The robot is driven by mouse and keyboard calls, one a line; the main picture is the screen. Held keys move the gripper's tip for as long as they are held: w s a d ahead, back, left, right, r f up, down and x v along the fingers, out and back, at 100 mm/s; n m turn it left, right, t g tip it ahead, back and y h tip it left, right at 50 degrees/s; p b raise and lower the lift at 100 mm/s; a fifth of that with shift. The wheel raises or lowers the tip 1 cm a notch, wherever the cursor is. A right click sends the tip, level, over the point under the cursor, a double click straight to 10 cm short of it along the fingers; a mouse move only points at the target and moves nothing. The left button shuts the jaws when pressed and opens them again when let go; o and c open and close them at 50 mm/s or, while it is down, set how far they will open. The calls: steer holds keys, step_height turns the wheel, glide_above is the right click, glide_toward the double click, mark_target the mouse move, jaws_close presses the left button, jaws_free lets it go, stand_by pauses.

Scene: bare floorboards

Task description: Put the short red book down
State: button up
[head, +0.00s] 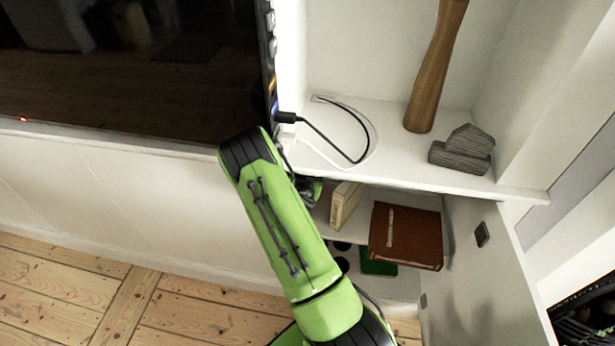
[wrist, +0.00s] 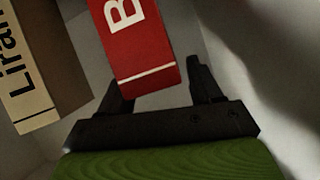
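A bright red book (wrist: 140,50) with a white "B" and a white line shows in the wrist view, its near end at the mouth of my gripper (wrist: 160,95). The fingers are spread. The left finger is partly hidden behind the book, and a gap shows between the book and the right finger. In the head view my gripper is mostly hidden behind my green arm, at the open cabinet compartment. A dark red-brown book (head: 405,237) is in that compartment; I cannot tell if it is the same book.
A cream book (head: 343,204) stands left of the red-brown one; it is close on the left in the wrist view (wrist: 35,70). Green items (head: 378,262) lie below. The open door (head: 485,270) bounds the right. The upper shelf holds a wooden handle (head: 435,70), grey blocks (head: 463,150) and a cable.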

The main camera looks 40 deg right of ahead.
steer(key=shift+r, duration=0.1)
steer(key=b+v, duration=0.1)
steer(key=v, duration=1.1)
